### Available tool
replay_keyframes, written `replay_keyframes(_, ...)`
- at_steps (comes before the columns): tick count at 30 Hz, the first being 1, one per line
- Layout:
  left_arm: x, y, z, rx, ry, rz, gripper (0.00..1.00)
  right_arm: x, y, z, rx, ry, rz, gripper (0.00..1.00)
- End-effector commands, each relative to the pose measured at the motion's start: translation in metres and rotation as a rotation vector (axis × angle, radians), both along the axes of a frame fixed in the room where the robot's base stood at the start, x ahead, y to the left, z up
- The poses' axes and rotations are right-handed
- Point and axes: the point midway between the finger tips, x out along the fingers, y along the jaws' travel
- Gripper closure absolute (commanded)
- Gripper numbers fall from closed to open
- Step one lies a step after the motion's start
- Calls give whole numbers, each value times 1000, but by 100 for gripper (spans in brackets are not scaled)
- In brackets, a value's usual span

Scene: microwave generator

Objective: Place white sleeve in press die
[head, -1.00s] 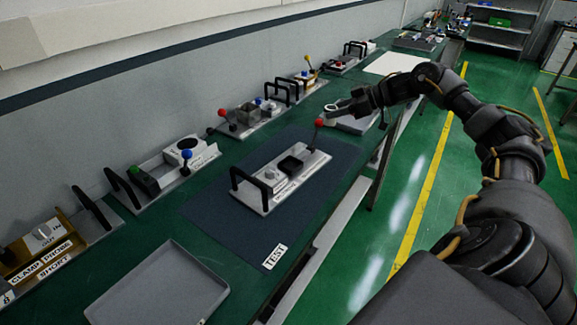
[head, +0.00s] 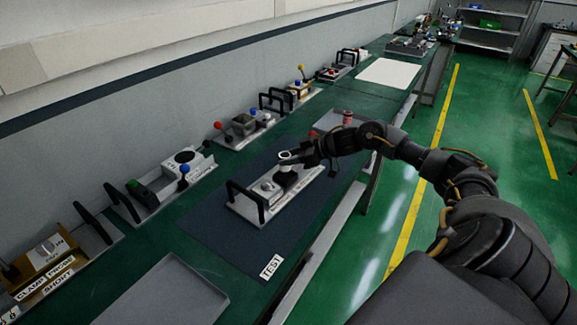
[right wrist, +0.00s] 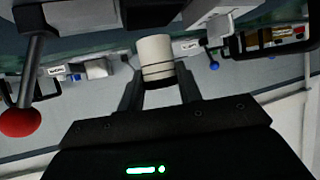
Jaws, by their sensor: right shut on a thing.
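The white sleeve (head: 286,157) is held upright in my right gripper (head: 296,158), above the fixture (head: 246,208) on the dark mat. The right wrist view shows the white sleeve (right wrist: 155,54) gripped between the two fingers of the right gripper (right wrist: 159,82). The dark square press die (head: 285,178) lies on the fixture just under the sleeve and is partly covered in the head view. I cannot tell how large the gap between sleeve and die is. My left gripper is not in view.
The fixture has a black handle (head: 246,201); a red lever knob (right wrist: 20,122) shows in the right wrist view. Several other fixtures line the wall.

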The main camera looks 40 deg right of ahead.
Motion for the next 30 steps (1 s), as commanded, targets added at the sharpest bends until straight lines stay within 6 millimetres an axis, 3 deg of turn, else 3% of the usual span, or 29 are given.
replay_keyframes(9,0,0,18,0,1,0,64,1,6,-36,1,2,-1,89)
replay_keyframes(20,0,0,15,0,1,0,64,1,5,-41,1,0,0,89)
replay_keyframes(21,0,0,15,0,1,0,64,1,5,-41,0,1,0,61)
replay_keyframes(25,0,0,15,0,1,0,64,1,5,-40,0,1,0,44)
replay_keyframes(30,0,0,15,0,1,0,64,1,5,-40,0,1,0,43)
